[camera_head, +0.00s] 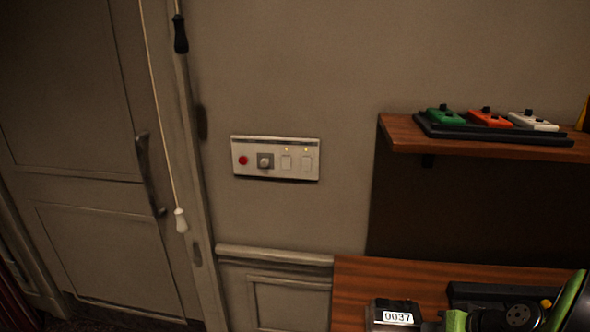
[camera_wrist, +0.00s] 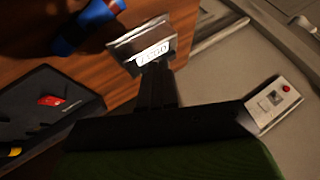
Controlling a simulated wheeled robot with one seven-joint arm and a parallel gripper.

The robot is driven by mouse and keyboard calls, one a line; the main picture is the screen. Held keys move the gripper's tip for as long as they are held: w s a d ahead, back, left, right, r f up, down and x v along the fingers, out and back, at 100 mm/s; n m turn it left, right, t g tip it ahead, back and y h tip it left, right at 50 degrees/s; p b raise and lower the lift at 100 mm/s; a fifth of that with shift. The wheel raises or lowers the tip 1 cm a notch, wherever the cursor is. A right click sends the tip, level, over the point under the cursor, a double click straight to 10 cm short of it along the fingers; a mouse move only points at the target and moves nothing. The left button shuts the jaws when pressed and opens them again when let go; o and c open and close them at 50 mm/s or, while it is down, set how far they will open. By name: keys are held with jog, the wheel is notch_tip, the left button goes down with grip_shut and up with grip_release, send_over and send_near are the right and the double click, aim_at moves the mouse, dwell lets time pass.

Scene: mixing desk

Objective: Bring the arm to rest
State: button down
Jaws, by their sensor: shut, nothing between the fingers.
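My gripper (camera_wrist: 156,72) shows in the wrist view as two dark fingers pressed together, with nothing between them. Its black body and a dark green part fill the bottom of that view. The fingertips appear just below a small counter box (camera_wrist: 140,32) with a white number label; I cannot tell the gap between them. In the head view, the counter box (camera_head: 393,313) reads 0037 at the desk's front. Black and green parts at the lower right of that view look like my arm; the fingers cannot be made out there.
The wooden desk (camera_head: 375,287) bears a black tray (camera_wrist: 50,107) with a red item. A blue-and-red object (camera_wrist: 88,25) lies near the counter. A shelf (camera_head: 400,136) with several coloured boxes juts out above. A switch panel (camera_head: 275,158) and a door (camera_head: 85,150) are left.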

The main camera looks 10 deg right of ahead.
jog(key=s+a+r+n+g+h, duration=0.15)
jog(key=a+r, duration=0.25)
jog(key=a, duration=0.4)
jog(key=s+a+r+n+g, duration=0.1)
jog(key=s+a+r+n, duration=0.2)
jog(key=a, duration=0.4)
jog(key=s+a+r+h, duration=0.1)
jog(key=s+a+r, duration=0.1)
jog(key=s, duration=0.3)
jog(key=s+a+r, duration=0.2)
jog(key=s, duration=0.4)
jog(key=shift+a+r+m+t+h, duration=0.15)
jog(key=shift+r+m+t+h, duration=0.1)
jog(key=shift+m+t+h, duration=0.1)
